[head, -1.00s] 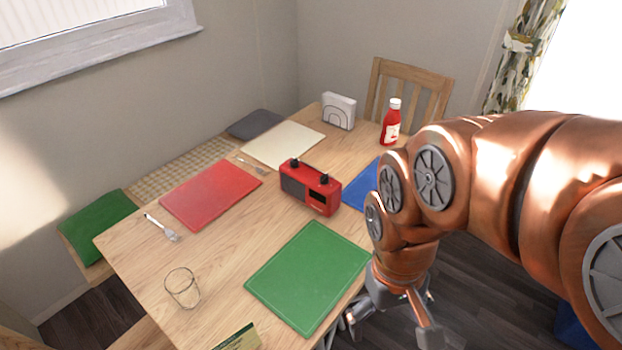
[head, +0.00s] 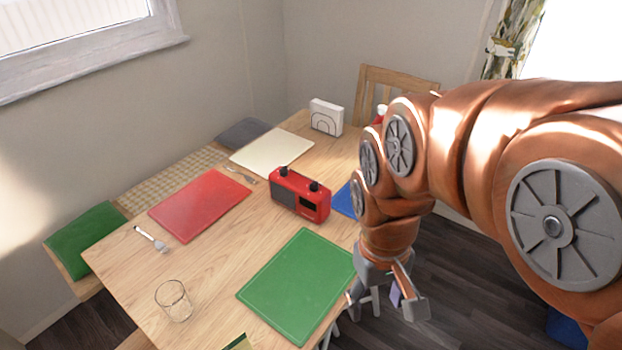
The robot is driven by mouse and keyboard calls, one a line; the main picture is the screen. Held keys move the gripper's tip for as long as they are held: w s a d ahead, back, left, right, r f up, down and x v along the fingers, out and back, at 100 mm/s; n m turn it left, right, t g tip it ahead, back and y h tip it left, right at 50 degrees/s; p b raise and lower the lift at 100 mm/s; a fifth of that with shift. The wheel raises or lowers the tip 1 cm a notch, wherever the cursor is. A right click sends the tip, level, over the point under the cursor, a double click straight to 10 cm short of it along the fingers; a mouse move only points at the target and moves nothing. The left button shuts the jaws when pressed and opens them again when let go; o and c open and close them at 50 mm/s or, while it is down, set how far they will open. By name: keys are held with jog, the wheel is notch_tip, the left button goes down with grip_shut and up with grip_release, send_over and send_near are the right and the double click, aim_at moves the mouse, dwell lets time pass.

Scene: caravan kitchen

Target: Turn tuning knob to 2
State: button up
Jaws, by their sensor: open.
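A red radio (head: 300,196) with a dark front panel stands on the wooden table, between the red and blue mats. Two black knobs show on its top, one at the left end (head: 283,171) and one at the right (head: 314,185). I cannot tell which is the tuning knob, and no numbers are legible. My gripper (head: 385,308) is open and empty, pointing down beyond the table's right edge. It is to the right of the green mat and well apart from the radio.
Mats lie on the table: green (head: 297,285), red (head: 200,204), cream (head: 271,152) and blue (head: 343,201). A glass (head: 174,301) stands at the front left. A napkin holder (head: 326,117) stands at the back. My arm mostly hides a red bottle (head: 379,117).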

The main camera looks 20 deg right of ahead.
jog(key=shift+n+t+h, duration=0.3)
jog(key=shift+t, duration=0.1)
jog(key=w+d+r, duration=0.1)
jog(key=w, duration=0.2)
jog(key=w+d+r, duration=0.1)
jog(key=w, duration=0.3)
jog(key=w+d+r, duration=0.1)
jog(key=w, duration=0.3)
jog(key=shift+w+r+p, duration=0.1)
jog(key=shift+p, duration=0.3)
jog(key=shift+c, duration=0.5)
jog(key=n+t+p, duration=0.1)
jog(key=n+p, duration=0.2)
jog(key=n, duration=0.6)
send_over(314, 186)
jog(key=f, duration=0.7)
jog(key=shift+s+f, duration=0.1)
jog(key=shift+s, duration=0.1)
jog(key=shift+w+a+f, duration=0.25)
jog(key=shift+w+f, duration=0.1)
jog(key=shift+w, duration=0.05)
jog(key=shift+w+d+f+p, duration=0.1)
jog(key=shift+f+p, duration=0.45)
jog(key=shift+f, duration=1.35)
jog(key=shift+w+d+f+p, duration=0.1)
jog(key=shift+f+p, duration=0.45)
jog(key=shift+f, duration=1.35)
jog(key=shift+c, duration=0.4)
grip_shut()
